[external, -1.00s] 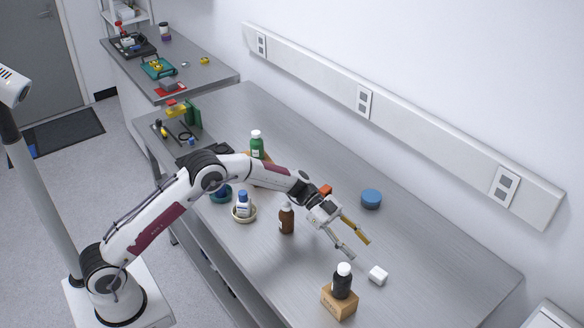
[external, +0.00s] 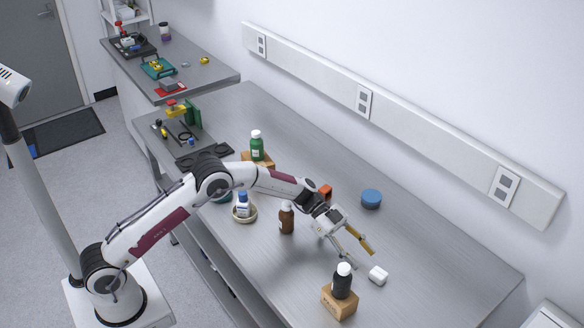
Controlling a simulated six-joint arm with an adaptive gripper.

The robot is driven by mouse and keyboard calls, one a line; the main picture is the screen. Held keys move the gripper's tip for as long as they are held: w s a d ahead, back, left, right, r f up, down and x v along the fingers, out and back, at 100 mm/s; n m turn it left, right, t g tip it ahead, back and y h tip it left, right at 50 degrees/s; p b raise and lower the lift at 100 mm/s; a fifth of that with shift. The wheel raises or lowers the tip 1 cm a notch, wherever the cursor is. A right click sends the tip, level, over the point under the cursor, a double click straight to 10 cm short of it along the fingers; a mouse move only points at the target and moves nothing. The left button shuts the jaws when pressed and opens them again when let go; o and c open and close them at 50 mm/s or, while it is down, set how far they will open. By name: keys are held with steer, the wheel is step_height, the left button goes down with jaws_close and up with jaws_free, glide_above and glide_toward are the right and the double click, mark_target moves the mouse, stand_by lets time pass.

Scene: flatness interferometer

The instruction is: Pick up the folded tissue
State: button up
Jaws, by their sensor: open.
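The folded tissue (external: 378,275) is a small white block lying on the grey steel bench near its right part, to the right of a black bottle. My gripper (external: 370,259) is open and empty, with its two fingers pointing down and to the right toward the tissue. The fingertips are just behind and left of the tissue in the picture. I cannot tell their exact height above the bench, and I see no contact with the tissue.
A black bottle with a white cap (external: 342,281) stands on a wooden block (external: 338,302) close to the tissue. A brown bottle (external: 287,218), a blue round container (external: 371,199) and an orange item (external: 325,191) are near my arm. The bench right of the tissue (external: 440,270) is clear.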

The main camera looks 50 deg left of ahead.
mark_target(378, 276)
steer(key=shift+d, duration=0.15)
steer(key=shift+x, duration=2.45)
steer(key=shift+w+r, duration=0.1)
steer(key=shift+w, duration=0.05)
steer(key=c, duration=0.8)
